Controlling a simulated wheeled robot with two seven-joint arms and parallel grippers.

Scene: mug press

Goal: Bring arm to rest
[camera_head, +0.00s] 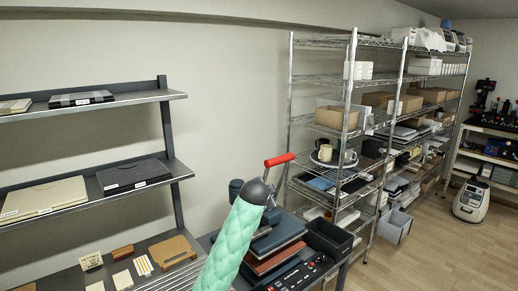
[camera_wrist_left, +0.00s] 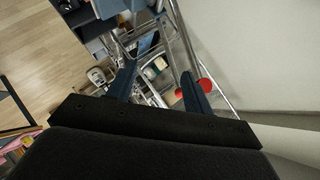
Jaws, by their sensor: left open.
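My left gripper (camera_wrist_left: 158,84) is open, its two dark fingers apart in the left wrist view. I see no object held between them. A red-ended part (camera_wrist_left: 205,87) shows beside the right finger, with another bit of red between the fingers. In the head view a red handle (camera_head: 280,160) on a grey bar stands just beyond a teal quilted sleeve (camera_head: 232,245) with a dark rounded end. The fingers cannot be made out there, and whether they touch the handle is unclear. My right gripper is not in view.
A wire rack (camera_head: 352,110) with boxes and mugs (camera_head: 325,152) stands right of centre. A dark shelf unit (camera_head: 95,190) is at left. Open floor (camera_head: 430,240) lies at right.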

